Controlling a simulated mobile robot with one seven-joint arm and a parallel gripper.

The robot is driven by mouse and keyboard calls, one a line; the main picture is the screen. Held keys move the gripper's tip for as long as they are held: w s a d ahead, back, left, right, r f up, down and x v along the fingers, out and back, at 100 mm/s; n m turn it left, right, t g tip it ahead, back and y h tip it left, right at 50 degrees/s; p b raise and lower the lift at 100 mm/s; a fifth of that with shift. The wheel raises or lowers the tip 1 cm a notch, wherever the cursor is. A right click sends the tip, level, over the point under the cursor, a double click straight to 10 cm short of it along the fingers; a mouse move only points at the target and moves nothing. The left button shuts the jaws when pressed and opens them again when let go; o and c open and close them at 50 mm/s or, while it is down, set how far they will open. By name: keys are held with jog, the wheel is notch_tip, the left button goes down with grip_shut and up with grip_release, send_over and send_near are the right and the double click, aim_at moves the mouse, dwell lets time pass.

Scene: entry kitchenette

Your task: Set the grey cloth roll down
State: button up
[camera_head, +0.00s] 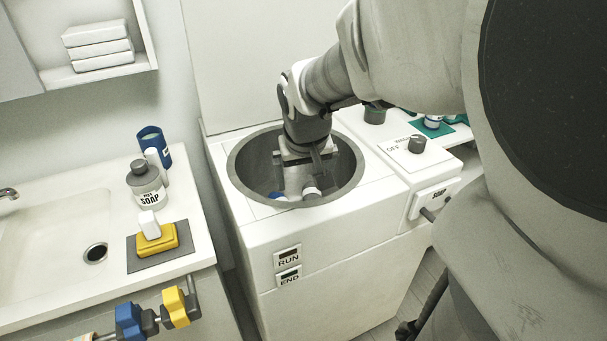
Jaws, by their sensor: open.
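My gripper (297,178) reaches down into the round grey drum (240,168) of the white machine, and its jaws are open. A small roll with a pale end (311,192) lies low in the drum, just below and right of the gripper; it looks like the grey cloth roll. A blue-and-white roll (278,196) lies to its left. Both are partly cut off by the drum's front rim, and my gripper hides part of the drum floor. I cannot tell whether a finger touches the grey roll.
The machine has RUN (289,257) and END (289,276) panels in front and a dark knob (417,144) at right. At left, a sink counter (40,290) holds a soap bottle (146,185) and a yellow block (156,241). The drum rim surrounds my gripper.

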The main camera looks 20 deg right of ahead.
jog(key=s+a+r+n+t+y, duration=0.1)
jog(key=s+a+r, duration=0.2)
jog(key=s, duration=0.5)
jog(key=s+a+r+n+y, duration=0.1)
jog(key=s+a+r, duration=0.25)
jog(key=s, duration=0.35)
notch_tip(320, 180, up, 12)
jog(key=p, duration=1.2)
jog(key=shift+w+f, duration=0.2)
jog(key=shift+f, duration=0.1)
